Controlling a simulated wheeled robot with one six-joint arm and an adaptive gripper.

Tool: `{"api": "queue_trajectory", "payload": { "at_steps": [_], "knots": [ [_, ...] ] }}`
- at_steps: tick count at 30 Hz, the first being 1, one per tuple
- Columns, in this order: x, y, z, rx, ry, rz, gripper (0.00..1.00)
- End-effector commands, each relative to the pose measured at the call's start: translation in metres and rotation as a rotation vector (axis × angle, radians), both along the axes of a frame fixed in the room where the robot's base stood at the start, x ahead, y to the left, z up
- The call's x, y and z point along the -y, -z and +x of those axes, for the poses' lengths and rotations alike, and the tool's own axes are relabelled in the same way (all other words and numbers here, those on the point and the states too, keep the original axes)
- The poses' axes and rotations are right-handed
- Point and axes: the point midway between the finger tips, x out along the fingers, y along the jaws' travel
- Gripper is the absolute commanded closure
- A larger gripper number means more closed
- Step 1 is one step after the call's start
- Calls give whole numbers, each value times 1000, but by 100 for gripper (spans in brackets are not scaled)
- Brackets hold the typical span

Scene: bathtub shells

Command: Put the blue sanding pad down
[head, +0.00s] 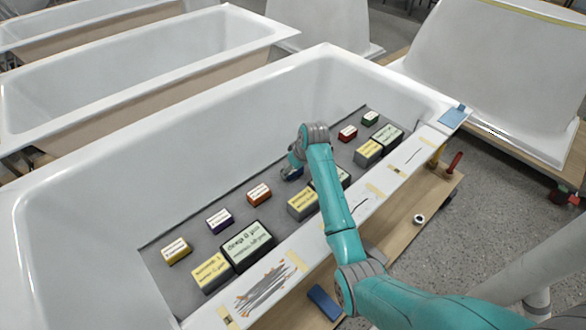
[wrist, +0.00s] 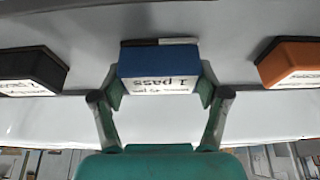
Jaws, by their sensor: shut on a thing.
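My gripper (head: 290,171) is shut on the blue sanding pad, a small blue block with a white printed label. In the wrist view the pad (wrist: 158,65) sits between the two fingers of my gripper (wrist: 160,92), with its label reading "1 pass". In the head view only a dark blue bit of it shows below my wrist, over the grey mat (head: 205,255) in the tub. I cannot tell whether it touches the mat.
In the pad's row are an orange block (head: 259,194), a purple block (head: 219,218), a yellow block (head: 175,250), a red block (head: 348,133) and a green block (head: 370,117). Larger labelled blocks (head: 247,245) line the near side. The tub's near rim (head: 405,153) runs below my arm.

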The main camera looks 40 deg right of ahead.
Motion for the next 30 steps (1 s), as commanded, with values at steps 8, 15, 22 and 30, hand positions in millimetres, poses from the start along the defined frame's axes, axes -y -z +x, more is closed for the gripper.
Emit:
{"api": "queue_trajectory", "payload": {
  "at_steps": [8,15,22,30],
  "knots": [
    [0,2,0,0,0,0,1],
    [0,2,0,0,0,0,1],
    [1,-13,-4,2,0,-1,1],
    [2,-62,-25,4,0,-2,1]
  ]
}}
